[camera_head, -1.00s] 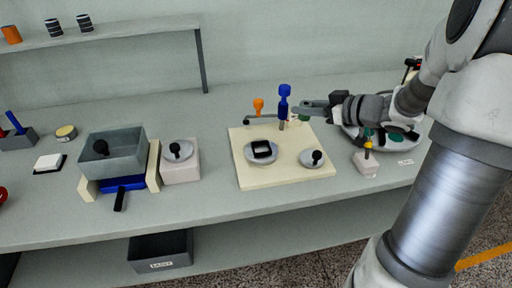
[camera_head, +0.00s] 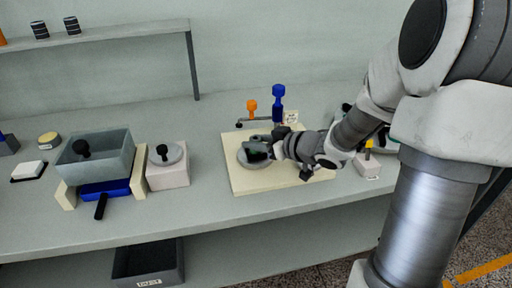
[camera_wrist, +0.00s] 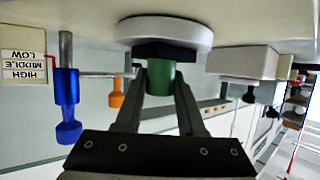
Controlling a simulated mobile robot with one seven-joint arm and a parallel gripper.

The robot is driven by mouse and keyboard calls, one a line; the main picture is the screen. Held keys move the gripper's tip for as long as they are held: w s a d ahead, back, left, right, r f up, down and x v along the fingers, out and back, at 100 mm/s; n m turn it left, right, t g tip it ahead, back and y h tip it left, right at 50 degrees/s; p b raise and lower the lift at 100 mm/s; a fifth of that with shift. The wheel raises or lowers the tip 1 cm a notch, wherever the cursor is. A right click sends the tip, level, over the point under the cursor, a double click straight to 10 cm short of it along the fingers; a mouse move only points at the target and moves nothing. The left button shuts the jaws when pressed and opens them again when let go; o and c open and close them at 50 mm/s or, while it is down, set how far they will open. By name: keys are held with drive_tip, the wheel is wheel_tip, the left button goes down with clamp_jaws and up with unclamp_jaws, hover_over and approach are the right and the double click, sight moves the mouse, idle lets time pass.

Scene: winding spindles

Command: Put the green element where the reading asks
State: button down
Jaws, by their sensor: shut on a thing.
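The green element (camera_wrist: 160,78) is a short cylinder held between the two fingers of my gripper (camera_wrist: 160,86) in the wrist view. It lines up with a black block (camera_wrist: 165,51) on a pale round disc (camera_wrist: 165,31); I cannot tell whether they touch. In the head view my gripper (camera_head: 262,147) is over the left disc (camera_head: 243,158) on the cream board (camera_head: 245,184), hiding most of that disc and its block. A card reading HIGH, MIDDLE, LOW (camera_wrist: 23,68) appears upside down in the wrist view. The blue-topped post (camera_head: 278,100) stands behind the board.
An orange-topped piece (camera_head: 252,108) stands beside the blue post. A small pale block (camera_head: 367,170) stands right of the board.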

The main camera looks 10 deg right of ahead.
drive_tip(key=shift+f, duration=0.1)
drive_tip(key=shift+f, duration=0.1)
drive_tip(key=c, duration=0.5)
unclamp_jaws()
drive_tip(key=shift+r, duration=0.25)
drive_tip(key=p+v, duration=0.4)
drive_tip(key=v, duration=0.6)
drive_tip(key=shift+s+d+r, duration=0.1)
drive_tip(key=shift+s+d, duration=0.15)
drive_tip(key=shift+s, duration=0.05)
drive_tip(key=shift+s+d+r+p, duration=0.15)
drive_tip(key=shift+s+d+p, duration=0.2)
drive_tip(key=shift+s, duration=0.15)
